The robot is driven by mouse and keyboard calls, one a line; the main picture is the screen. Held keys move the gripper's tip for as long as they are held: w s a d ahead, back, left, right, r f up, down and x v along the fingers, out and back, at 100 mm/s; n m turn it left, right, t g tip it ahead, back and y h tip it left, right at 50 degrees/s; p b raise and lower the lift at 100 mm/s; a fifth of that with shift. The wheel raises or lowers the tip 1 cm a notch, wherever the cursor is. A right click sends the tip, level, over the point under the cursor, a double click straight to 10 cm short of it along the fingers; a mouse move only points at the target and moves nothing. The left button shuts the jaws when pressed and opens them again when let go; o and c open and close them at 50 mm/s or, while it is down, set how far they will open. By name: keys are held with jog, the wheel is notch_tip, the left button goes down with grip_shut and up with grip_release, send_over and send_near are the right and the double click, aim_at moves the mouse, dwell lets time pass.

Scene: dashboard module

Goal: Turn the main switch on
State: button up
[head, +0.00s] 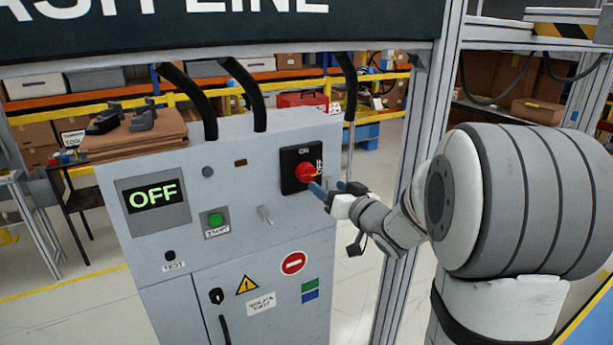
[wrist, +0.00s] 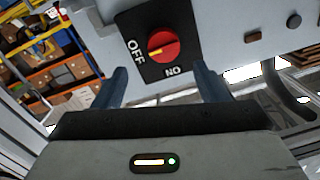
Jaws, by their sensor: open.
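The main switch is a red rotary knob (head: 306,172) on a black plate (head: 290,182) at the upper right of the grey cabinet front. The plate reads ON at the top and OFF at the right in the head view. The knob's yellow mark points toward OFF; the wrist view shows the knob (wrist: 163,45) with the mark on the OFF side. The display (head: 153,195) reads OFF in green. My gripper (head: 332,188) is open and empty, just below and right of the knob. In the wrist view its blue fingers (wrist: 160,78) stand apart, short of the knob.
A metal post (head: 415,150) stands close beside my arm.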

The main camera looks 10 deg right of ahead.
aim_at(309, 174)
jog(key=shift+y, duration=0.4)
jog(key=p+x, duration=0.2)
jog(key=x, duration=0.6)
jog(key=shift+s, duration=0.1)
jog(key=shift+c, duration=0.6)
jog(key=c, duration=0.9)
jog(key=shift+o, duration=0.2)
